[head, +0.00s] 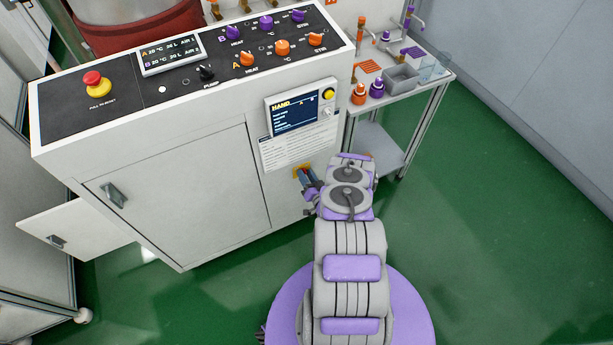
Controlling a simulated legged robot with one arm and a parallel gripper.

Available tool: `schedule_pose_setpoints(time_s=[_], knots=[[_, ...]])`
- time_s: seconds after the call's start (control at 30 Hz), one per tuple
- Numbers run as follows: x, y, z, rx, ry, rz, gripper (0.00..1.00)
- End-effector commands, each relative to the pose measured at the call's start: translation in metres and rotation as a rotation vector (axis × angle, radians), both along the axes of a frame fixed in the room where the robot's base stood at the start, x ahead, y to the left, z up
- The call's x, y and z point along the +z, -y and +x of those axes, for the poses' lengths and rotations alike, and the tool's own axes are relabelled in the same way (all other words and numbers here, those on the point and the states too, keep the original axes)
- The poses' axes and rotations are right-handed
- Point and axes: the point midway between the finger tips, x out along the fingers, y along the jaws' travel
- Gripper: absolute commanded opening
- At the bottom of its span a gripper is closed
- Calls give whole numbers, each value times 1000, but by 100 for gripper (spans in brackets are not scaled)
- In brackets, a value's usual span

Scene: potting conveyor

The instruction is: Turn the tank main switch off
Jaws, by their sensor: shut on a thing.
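The yellow plate of what looks like the main switch (298,171) sits low on the right part of the white cabinet's front, below the paper label. My gripper (308,181) is right at this plate, reaching it from the lower right. Its jaws are shut on the switch's knob, which they mostly hide. The angle of the knob cannot be made out. The display (301,107) above it reads HAND.
The cabinet's sloped panel carries an emergency stop (97,84), a pump knob (206,73) and several purple and orange knobs. A side table (429,80) with bottles and a grey bin stands at right. An open door (85,228) juts out at lower left. Green floor is free at right.

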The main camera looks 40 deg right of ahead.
Motion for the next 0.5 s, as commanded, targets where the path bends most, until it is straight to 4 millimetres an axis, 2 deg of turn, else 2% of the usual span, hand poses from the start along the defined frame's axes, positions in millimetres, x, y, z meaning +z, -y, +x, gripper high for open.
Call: schedule_pose_setpoints(time_s=[0.27,0.5], knots=[[0,0,-1,-3,-35,-136,6],[0,-1,0,-4,-84,-343,6]])
